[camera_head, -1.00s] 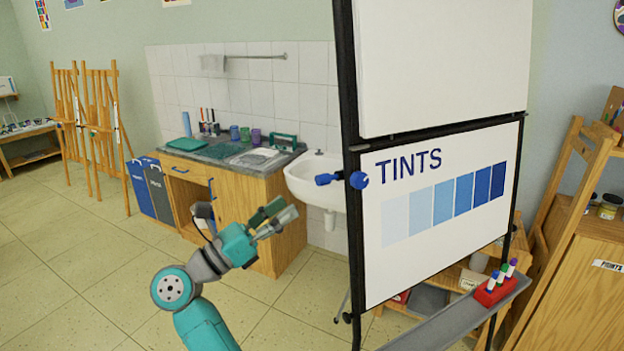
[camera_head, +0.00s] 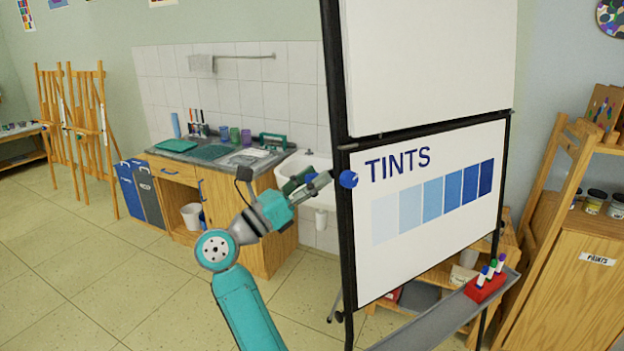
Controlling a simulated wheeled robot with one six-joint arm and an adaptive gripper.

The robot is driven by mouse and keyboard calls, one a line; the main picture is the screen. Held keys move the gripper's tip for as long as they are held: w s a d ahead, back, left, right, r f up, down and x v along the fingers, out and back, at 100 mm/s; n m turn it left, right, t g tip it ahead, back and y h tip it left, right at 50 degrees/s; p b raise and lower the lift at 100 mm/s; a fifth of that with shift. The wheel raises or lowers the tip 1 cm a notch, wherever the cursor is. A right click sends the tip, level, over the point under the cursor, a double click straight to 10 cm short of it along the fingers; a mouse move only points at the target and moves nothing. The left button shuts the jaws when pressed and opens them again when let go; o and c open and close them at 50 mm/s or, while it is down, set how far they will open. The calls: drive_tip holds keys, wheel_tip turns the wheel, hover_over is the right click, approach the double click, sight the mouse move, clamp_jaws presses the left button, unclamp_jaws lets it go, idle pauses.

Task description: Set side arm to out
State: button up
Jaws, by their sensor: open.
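The flip-chart easel stands right of centre, with a side arm on its black left post. The side arm's round blue knob (camera_head: 348,179) shows at the post. The rest of the side arm, left of the knob, is hidden by my gripper or lies between its fingers; I cannot tell which. My gripper (camera_head: 322,180) is open, its fingers pointing right toward the post, right at the side arm. I cannot tell whether it touches it.
The white board marked TINTS (camera_head: 425,200) fills the right of the easel. A tray (camera_head: 440,325) with a red marker holder (camera_head: 484,287) juts out below. A sink (camera_head: 298,168) and wooden cabinet (camera_head: 265,245) stand behind my gripper. Open floor lies at left.

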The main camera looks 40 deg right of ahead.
clamp_jaws()
